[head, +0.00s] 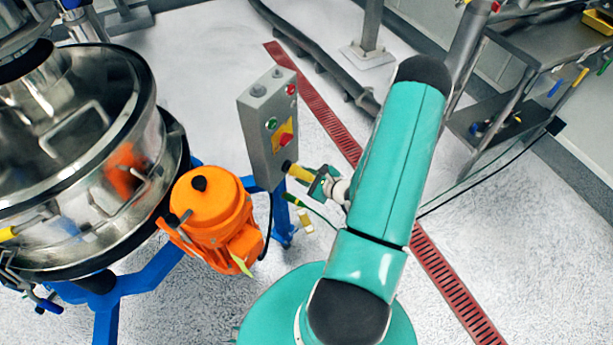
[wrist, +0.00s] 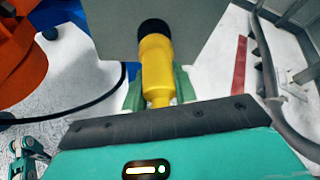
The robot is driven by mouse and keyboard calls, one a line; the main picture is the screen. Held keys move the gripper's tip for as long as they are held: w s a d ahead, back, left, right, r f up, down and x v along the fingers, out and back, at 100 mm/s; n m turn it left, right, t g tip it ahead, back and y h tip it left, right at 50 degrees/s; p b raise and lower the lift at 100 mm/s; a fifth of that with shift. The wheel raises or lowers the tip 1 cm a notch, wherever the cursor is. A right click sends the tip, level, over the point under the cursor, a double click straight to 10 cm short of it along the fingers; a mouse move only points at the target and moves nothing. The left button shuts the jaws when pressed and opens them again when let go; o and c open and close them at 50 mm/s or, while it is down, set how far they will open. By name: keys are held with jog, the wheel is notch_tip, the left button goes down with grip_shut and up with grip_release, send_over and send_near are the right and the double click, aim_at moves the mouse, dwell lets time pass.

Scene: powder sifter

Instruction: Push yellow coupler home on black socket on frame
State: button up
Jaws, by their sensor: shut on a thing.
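The yellow coupler (wrist: 157,70) is upright in the wrist view, between the green fingers of my gripper (wrist: 158,92), which is shut on it. Its far end meets the black socket (wrist: 154,30) with no clear gap; how deep it sits cannot be told. The socket is in front of a grey panel. In the head view the coupler (head: 301,173) is small, at the lower right edge of the grey control box (head: 262,150), with my gripper (head: 318,183) at its right end. The socket (head: 287,166) shows as a dark spot against the box.
An orange motor (head: 215,215) stands left of the box, by the steel sifter (head: 80,150) on its blue frame (head: 140,285). A thin cable with a yellow-green end (head: 293,200) hangs below the gripper. A steel table (head: 530,60) is at right.

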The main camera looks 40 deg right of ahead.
jog(key=shift+w+a, duration=0.2)
jog(key=shift+w, duration=0.45)
dwell(0.3)
jog(key=o, duration=1.1)
jog(key=v, duration=1.3)
jog(key=shift+s, duration=0.4)
jog(key=shift+r, duration=0.1)
